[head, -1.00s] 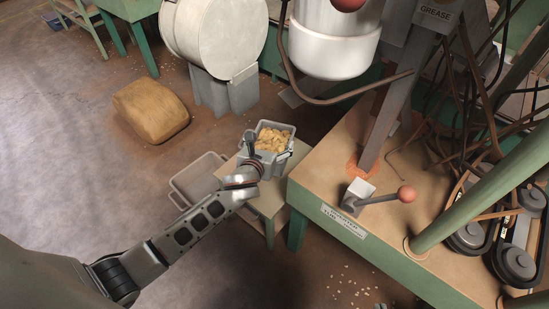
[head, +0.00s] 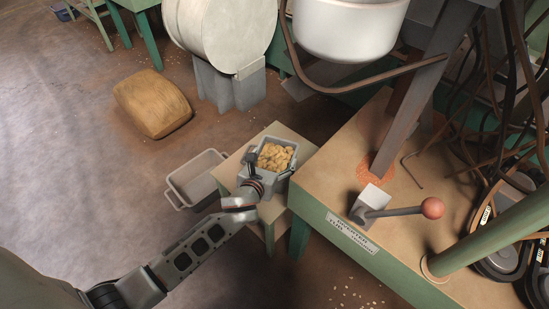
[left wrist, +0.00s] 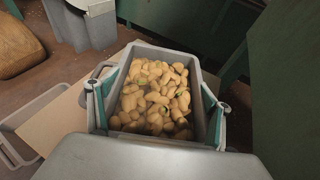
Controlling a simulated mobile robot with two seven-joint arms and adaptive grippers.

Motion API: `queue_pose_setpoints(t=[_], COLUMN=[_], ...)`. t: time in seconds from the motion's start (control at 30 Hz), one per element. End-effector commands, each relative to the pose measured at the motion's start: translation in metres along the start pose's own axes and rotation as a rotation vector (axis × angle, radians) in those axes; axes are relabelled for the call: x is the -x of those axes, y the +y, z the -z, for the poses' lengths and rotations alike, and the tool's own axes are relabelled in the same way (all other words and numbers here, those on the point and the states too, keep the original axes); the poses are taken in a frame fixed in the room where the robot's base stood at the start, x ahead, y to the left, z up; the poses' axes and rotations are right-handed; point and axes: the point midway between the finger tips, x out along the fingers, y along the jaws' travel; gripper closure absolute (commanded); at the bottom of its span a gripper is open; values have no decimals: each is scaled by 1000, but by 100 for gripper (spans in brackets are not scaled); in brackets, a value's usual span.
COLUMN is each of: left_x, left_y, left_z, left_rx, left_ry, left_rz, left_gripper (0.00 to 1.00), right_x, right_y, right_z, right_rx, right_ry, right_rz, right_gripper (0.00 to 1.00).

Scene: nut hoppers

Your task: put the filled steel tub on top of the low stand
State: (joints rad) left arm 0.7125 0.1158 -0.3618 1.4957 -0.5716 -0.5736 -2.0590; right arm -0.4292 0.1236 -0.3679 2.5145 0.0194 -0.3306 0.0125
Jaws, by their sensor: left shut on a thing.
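The steel tub (head: 277,157), grey and filled with pale tan nuts, is over the low stand (head: 233,167) in the head view. The tub is level, and I cannot tell whether its base touches the stand top. My left gripper (head: 270,168) is shut on the tub, coming from its near side. In the left wrist view, the left gripper's (left wrist: 155,112) fingers press the two opposite sides of the tub, whose rim (left wrist: 165,50) and nuts show clearly. The stand's bare top shows to the left of the tub. My right gripper is in neither view.
An empty grey bin (head: 182,189) is on the floor left of the stand. A green bench (head: 320,190) with a ball-ended lever (head: 400,210) stands close on the right. A white hopper bowl (head: 345,30) hangs behind. A tan sack (head: 152,103) lies on the floor.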

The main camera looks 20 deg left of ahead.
Motion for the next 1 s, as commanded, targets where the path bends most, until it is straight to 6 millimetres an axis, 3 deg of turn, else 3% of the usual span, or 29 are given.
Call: queue_pose_setpoints(t=[0.03,0.1,0.53,0.77,1.0], left_x=[0,0,5,36,66], left_y=[0,0,0,1,0], left_z=[-2,-3,-4,-10,-8], left_rx=[0,0,-1,-3,-1], left_ry=[-2,-2,-4,-11,-9], left_rz=[0,0,0,0,0], left_gripper=[18,4,4,4,4], right_x=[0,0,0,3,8], right_y=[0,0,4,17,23], right_z=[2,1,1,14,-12], right_rx=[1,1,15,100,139], right_ry=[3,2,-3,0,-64], right_rz=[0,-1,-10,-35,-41], right_gripper=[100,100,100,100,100])
